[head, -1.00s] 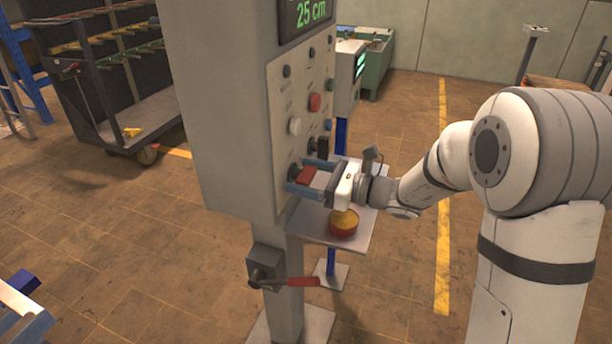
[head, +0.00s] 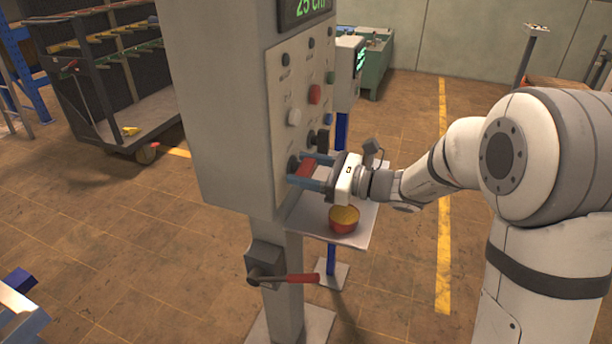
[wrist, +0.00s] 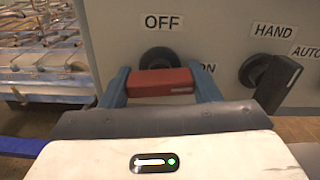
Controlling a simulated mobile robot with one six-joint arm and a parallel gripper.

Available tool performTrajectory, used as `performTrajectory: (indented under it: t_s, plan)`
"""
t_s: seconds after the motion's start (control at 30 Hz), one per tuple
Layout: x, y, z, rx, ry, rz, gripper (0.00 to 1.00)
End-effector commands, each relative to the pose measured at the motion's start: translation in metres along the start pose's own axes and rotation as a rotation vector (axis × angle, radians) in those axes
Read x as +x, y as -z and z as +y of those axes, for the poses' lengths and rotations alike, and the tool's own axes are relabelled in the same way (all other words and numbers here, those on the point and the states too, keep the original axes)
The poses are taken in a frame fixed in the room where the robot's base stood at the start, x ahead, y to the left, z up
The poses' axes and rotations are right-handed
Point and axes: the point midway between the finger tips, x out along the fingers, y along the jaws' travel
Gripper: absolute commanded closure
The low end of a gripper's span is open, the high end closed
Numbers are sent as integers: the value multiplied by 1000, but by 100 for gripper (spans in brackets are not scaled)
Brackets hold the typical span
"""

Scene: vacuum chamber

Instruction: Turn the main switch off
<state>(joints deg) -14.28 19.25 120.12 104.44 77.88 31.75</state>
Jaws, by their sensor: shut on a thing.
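The main switch's red handle (head: 306,168) is low on the front of the grey control cabinet (head: 225,110). In the wrist view the red handle (wrist: 160,82) lies nearly level in front of a round black base, tilted slightly. My gripper (head: 303,172) is shut on the red handle, one blue-grey finger at each end in the wrist view. The handle's pointing direction cannot be told for certain.
A black selector knob (wrist: 278,84) marked HAND and AUTO is close to the right. Red and white buttons sit higher on the panel. Below my gripper, a shelf (head: 362,228) holds a red and yellow bowl (head: 344,219). A red-handled lever (head: 290,279) is on the post.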

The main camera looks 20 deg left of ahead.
Motion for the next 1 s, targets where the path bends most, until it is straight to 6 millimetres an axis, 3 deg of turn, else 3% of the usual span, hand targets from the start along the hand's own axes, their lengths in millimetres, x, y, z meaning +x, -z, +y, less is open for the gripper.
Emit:
performTrajectory:
  t_s: [0.1, 1.0]
  plan:
    - [0, 7, 1, -94, 1, -2, 66]
    - [0, 8, 2, -946, 1, -3, 66]
